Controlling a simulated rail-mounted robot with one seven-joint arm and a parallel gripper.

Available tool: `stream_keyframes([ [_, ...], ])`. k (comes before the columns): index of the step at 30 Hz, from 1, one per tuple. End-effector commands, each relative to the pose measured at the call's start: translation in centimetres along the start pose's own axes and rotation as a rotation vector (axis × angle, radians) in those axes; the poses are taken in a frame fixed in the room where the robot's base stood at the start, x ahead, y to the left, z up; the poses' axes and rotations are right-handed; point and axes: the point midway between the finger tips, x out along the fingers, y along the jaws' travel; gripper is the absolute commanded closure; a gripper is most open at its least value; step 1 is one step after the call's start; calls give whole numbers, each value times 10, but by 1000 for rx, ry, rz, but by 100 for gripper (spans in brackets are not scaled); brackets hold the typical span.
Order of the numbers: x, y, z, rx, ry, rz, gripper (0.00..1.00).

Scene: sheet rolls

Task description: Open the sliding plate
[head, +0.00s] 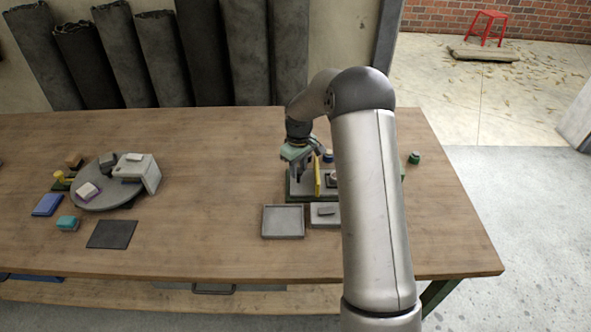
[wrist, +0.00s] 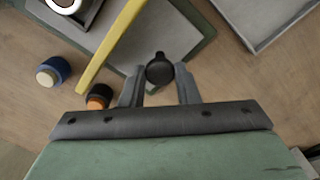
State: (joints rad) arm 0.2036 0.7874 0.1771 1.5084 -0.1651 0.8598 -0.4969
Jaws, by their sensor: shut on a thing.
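In the wrist view a grey plate (wrist: 165,35) lies in a dark green frame (wrist: 200,52). A yellow bar (wrist: 112,42) runs along the plate's left side; in the head view the yellow piece (head: 318,176) stands upright beside my gripper (head: 302,168). A round black knob (wrist: 159,68) sits by the plate's near corner. The fingers of my gripper, seen also in the wrist view (wrist: 160,84), are on both sides of the knob and shut on it. My arm hides part of the fixture in the head view.
A grey tray (head: 283,222) and a smaller tray with a grey block (head: 325,212) stand in front of the fixture. Blue (wrist: 52,72) and orange-topped (wrist: 98,97) cylinders stand close by my gripper. A round grey turntable (head: 105,192) is at left. The table's middle is clear.

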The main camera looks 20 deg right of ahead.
Motion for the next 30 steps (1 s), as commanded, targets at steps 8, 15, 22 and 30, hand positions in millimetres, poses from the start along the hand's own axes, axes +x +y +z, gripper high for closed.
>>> stream_keyframes([
  [8, -1, 0, 0, 2, 0, 0, 50],
  [15, 0, 0, 0, 1, 0, 0, 50],
  [22, -19, 1, 0, 0, 2, 3, 50],
  [30, -82, 1, 0, 1, 4, 4, 50],
])
